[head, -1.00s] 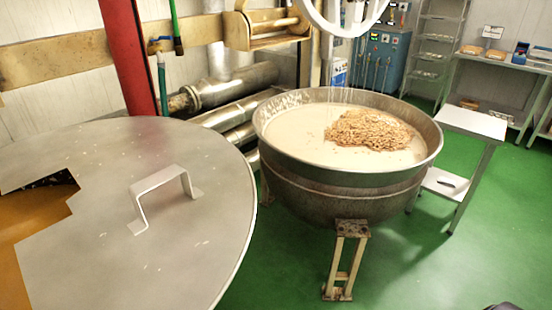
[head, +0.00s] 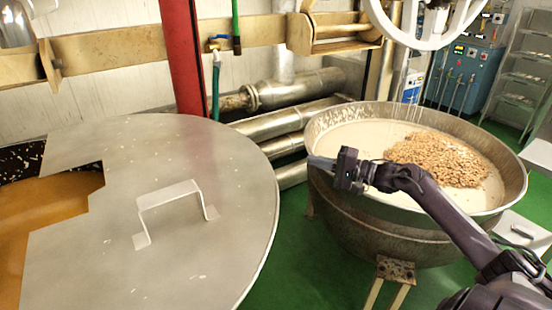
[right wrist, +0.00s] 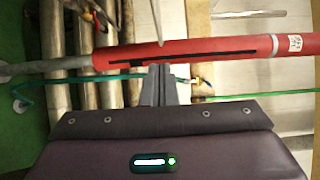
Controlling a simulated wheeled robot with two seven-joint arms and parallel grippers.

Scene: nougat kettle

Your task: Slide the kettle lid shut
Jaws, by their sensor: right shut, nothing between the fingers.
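The kettle lid (head: 225,245) is a large round metal plate at the left of the head view. Its raised bracket handle (head: 168,195) stands upright near the middle. At the lid's left a stepped gap shows an orange-brown surface (head: 50,215) and a dark speckled strip below the lid. My right gripper (head: 320,163) is shut and empty. In the head view it appears in front of the open kettle's near left rim, to the right of the lid and apart from the handle. Its closed fingers also show in the right wrist view (right wrist: 160,85). My left gripper is out of view.
An open metal kettle (head: 385,225) with pale mix and a heap of nuts (head: 440,160) stands at the right. A red post (head: 184,60) and metal pipes (head: 300,90) are behind the lid. Green floor (head: 310,265) shows between lid and kettle.

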